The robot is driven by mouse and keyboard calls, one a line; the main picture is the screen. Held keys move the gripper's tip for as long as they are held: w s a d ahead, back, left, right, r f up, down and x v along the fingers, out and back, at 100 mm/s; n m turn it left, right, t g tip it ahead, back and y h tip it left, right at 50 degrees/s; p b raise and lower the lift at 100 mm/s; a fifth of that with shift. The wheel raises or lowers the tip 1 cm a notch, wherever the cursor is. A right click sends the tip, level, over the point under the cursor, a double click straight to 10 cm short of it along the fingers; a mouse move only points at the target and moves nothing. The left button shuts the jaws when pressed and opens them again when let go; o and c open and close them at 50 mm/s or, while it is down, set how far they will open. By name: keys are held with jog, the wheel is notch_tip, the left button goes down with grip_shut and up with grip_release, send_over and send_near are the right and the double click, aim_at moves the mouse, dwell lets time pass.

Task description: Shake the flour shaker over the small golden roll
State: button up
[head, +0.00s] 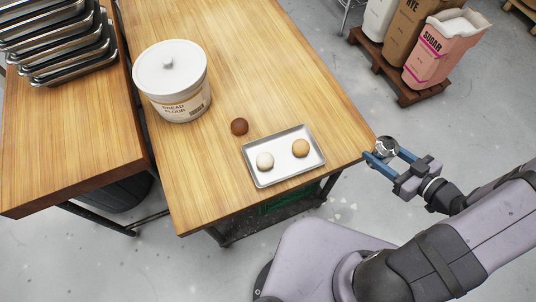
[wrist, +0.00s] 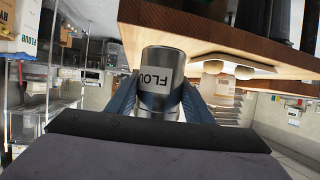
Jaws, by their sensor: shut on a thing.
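The small golden roll (head: 300,148) sits on the right of a small metal tray (head: 283,179). A pale white roll (head: 265,161) sits on the tray's left. A dark brown roll (head: 239,126) lies on the table outside the tray.
A white lidded bread flour tub (head: 172,85) stands on the wooden table (head: 260,60), left of the tray. Stacked metal trays (head: 65,45) are on another table at left. Flour and sugar sacks (head: 441,50) stand on a floor pallet at upper right. The table's far part is clear.

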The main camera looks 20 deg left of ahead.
jog(key=s+a+r+n+g+y+p, duration=0.2)
jog(key=a+r+n+g+p, duration=0.4)
jog(key=a+r+p, duration=0.5)
jog(key=a+r, duration=0.6)
jog(key=a, duration=0.4)
jog(key=shift+s+a+g+y+p, duration=0.3)
jog(key=shift+s+a, duration=0.05)
jog(key=shift+a, duration=0.05)
